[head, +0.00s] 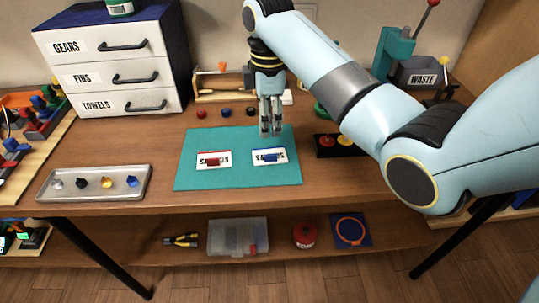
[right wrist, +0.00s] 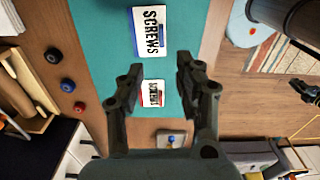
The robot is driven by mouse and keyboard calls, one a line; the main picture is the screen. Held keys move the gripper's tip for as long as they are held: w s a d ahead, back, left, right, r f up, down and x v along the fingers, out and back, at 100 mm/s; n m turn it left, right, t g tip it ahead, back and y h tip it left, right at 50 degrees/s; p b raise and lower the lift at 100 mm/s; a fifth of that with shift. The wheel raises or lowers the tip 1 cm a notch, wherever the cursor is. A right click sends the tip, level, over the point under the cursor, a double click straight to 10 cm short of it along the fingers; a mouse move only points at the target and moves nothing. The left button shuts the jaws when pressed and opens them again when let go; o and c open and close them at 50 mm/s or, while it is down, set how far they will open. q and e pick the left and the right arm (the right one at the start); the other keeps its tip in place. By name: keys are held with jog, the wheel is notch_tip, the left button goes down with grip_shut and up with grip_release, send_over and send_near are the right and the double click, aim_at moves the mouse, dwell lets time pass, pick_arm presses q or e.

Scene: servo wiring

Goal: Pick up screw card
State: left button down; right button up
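Two white cards lettered SCREWS lie flat on the teal mat (head: 235,138). The card with a red edge and a red piece on it (head: 214,160) is on the left. The card with a blue edge and a blue piece (head: 269,156) is on the right. In the right wrist view the blue-edged card (right wrist: 152,30) is near the top, beyond my fingertips. The red-edged card (right wrist: 152,94) shows between my fingers. My right gripper (head: 270,131) hangs pointing down above the mat's back edge, behind the blue-edged card. It is open and empty. My left gripper is out of view.
A metal tray (head: 60,192) of small knobs sits at front left. A drawer unit (head: 112,62) stands at the back left. Several small knobs (head: 226,112) lie behind the mat. A dark tray (head: 327,147) is right of the mat. A WASTE bin (head: 420,78) stands back right.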

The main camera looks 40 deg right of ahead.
aim_at(270, 155)
notch_tip(270, 155, down, 10)
jog(key=shift+s+d+f, duration=0.1)
jog(key=shift+s, duration=0.05)
dwell(0.3)
jog(key=shift+c, duration=0.2)
grip_shut()
